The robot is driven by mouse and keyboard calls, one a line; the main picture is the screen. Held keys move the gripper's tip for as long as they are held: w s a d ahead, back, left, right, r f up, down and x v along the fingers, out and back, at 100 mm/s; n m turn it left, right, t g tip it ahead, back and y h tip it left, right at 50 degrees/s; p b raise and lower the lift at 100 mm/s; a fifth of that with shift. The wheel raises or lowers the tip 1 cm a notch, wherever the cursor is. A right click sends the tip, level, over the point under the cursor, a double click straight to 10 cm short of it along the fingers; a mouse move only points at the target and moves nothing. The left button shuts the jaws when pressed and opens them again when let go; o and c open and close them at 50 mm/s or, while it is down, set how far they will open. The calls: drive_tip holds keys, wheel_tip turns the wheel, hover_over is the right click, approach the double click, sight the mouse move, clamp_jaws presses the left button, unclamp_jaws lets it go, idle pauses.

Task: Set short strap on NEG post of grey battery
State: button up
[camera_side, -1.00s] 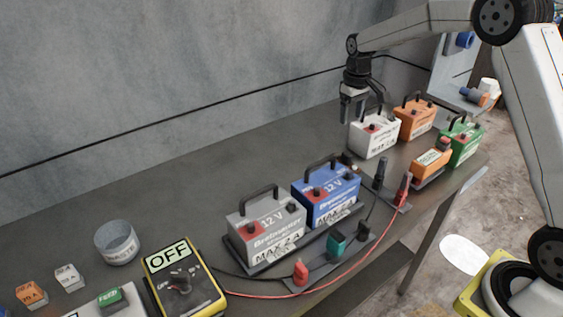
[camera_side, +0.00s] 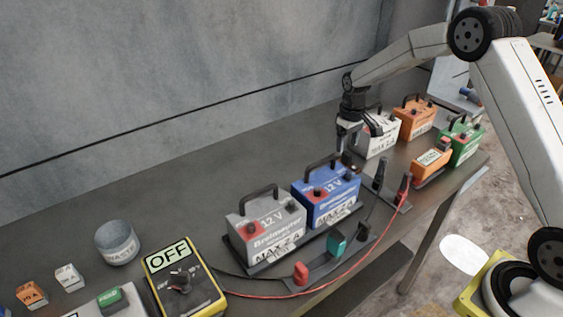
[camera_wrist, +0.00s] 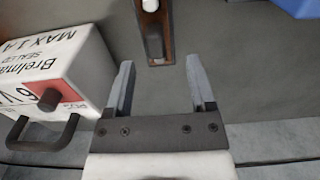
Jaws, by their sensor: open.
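The grey battery (camera_side: 265,226) stands in a dark tray at the middle of the bench, left of the blue battery (camera_side: 327,196). A red patch with a post shows on its top; I cannot clearly make out its NEG post. My gripper (camera_side: 353,136) is open and empty, above the bench just behind and right of the blue battery. In the wrist view, a narrow brown strip with a pale peg (camera_wrist: 155,30) lies ahead of the open fingers (camera_wrist: 162,85), apart from them. It may be the short strap or its holder; I cannot tell.
A white battery (camera_side: 376,135) stands close right of my gripper and fills the left of the wrist view (camera_wrist: 50,75). Orange (camera_side: 416,120) and green (camera_side: 460,142) batteries stand farther right. Cables and clamps lie in front. The bench behind the grey battery is clear.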

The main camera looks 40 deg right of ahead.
sight(347, 153)
drive_tip(key=shift+d+f, duration=0.15)
drive_tip(key=shift+f, duration=1.2)
drive_tip(key=shift+d+f, duration=0.1)
drive_tip(key=shift+f, duration=1.2)
clamp_jaws()
